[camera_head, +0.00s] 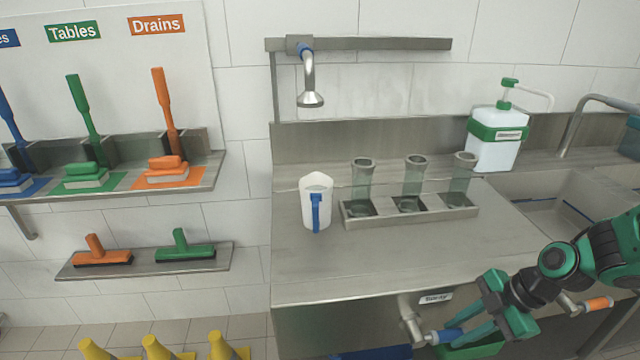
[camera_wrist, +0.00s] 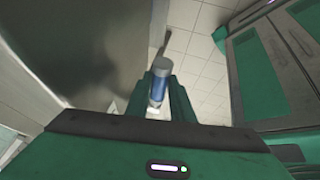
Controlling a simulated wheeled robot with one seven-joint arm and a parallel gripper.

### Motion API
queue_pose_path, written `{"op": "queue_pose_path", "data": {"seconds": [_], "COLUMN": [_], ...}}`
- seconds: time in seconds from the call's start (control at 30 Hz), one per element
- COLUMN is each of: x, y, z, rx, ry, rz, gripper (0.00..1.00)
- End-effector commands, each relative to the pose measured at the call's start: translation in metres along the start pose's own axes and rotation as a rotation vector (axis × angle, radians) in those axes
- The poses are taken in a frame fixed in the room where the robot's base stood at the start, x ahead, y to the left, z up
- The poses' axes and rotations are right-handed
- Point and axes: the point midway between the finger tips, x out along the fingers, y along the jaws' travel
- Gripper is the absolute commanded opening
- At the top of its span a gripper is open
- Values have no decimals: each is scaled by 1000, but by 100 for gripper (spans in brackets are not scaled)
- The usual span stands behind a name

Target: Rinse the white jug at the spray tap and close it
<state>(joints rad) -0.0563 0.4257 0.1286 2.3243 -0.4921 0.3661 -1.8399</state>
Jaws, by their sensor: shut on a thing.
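The white jug (camera_head: 307,210) stands upright on the steel counter, with its blue handle toward me. The spray tap's head (camera_head: 311,99) hangs from the wall bar above the jug; I see no water coming from it. Under the counter's front edge, a valve lever with a blue grip (camera_head: 446,336) sits below a label that seems to read "Spray" (camera_head: 436,298). My gripper (camera_head: 464,337) is shut on this blue grip. In the wrist view the blue grip (camera_wrist: 157,90) lies between my two green fingers. The jug is out of the wrist view.
A rack (camera_head: 357,222) with three glass cylinders stands right of the jug. A white-green pump bottle (camera_head: 494,150) and a sink (camera_head: 560,200) are at the right. Another lever with an orange grip (camera_head: 598,304) is at lower right. The counter's front is clear.

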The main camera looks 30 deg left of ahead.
Motion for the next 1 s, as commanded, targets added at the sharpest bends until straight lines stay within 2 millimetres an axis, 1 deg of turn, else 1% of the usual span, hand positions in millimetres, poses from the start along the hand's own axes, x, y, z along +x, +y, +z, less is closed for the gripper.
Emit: {"op": "queue_pose_path", "data": {"seconds": [0.03,0.23,0.8,0.83,0.87,0.9,0.93,1.0], "x": [-3,-10,-14,-14,-14,-14,-14,-13], "y": [8,9,10,10,10,9,9,8], "z": [-4,-10,-12,-12,-12,-12,-12,-11], "rx": [-18,-34,-40,-39,-39,-38,-38,-36], "ry": [-21,-113,-167,-167,-167,-168,-168,-168], "rz": [14,7,4,4,4,3,2,-1], "gripper": [0,0,0,23,31,40,43,43]}}
